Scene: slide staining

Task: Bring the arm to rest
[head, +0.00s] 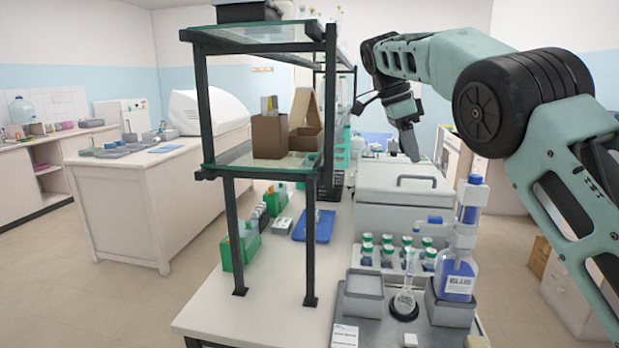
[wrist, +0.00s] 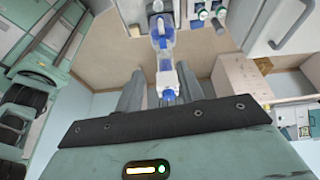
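My arm (head: 440,62) reaches in from the right of the head view and bends over the bench. My gripper (head: 410,150) hangs above the white lidded box, pointing down. In the wrist view my gripper (wrist: 160,72) has its two grey fingers apart. A bottle with blue liquid (wrist: 164,45) shows beyond and between them. In the head view this blue-labelled bottle (head: 457,262) stands on the bench, well apart from my gripper. Nothing is seen held.
The white box with a handle (head: 398,202) stands below my gripper. Several green-capped bottles (head: 388,250) and a glass flask (head: 405,298) stand at the front. A glass-shelved rack (head: 312,240) rises to the left. The floor (head: 90,290) at left is clear.

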